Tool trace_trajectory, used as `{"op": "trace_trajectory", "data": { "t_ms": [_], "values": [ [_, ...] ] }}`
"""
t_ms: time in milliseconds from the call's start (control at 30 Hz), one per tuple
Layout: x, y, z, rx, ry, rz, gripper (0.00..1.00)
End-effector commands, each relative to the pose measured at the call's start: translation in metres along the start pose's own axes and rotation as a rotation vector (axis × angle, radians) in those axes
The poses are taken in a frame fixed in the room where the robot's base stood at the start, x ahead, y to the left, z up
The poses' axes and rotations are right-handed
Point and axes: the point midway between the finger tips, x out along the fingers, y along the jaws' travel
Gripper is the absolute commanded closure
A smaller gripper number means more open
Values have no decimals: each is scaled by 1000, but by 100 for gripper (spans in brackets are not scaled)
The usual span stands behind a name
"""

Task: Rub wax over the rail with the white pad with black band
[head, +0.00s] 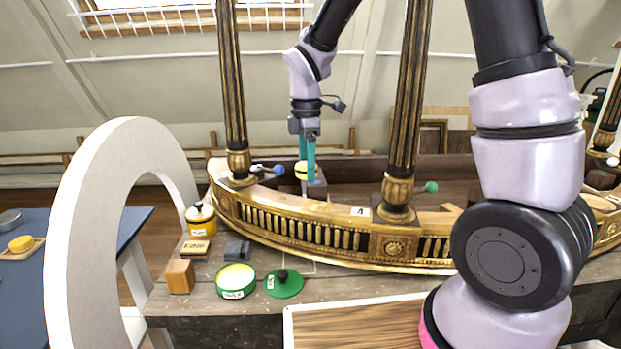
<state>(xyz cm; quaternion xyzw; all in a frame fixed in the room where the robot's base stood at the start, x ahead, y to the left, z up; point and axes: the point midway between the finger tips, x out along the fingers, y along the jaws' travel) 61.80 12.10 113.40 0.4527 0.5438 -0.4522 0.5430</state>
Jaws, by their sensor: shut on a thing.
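My gripper (307,176) has teal fingers and points down over the back edge of the gilt console, between two fluted columns.
Fluted columns (234,90) (409,100) rise either side of the gripper. Left on the bench are a yellow-and-black pot (201,222), a labelled tan block (195,249), a grey block (237,250) and a wooden block (180,277). A large pale ring (85,210) stands at left.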

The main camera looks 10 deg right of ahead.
Motion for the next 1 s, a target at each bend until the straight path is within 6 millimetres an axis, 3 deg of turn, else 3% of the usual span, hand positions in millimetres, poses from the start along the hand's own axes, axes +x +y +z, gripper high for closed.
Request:
{"op": "trace_trajectory", "data": {
  "t_ms": [567,833,1000],
  "values": [
    [-1,-1,2,0,0,1,88],
    [-29,-31,39,2,1,3,88],
    [-26,-40,48,-1,-1,-1,88]
  ]
}}
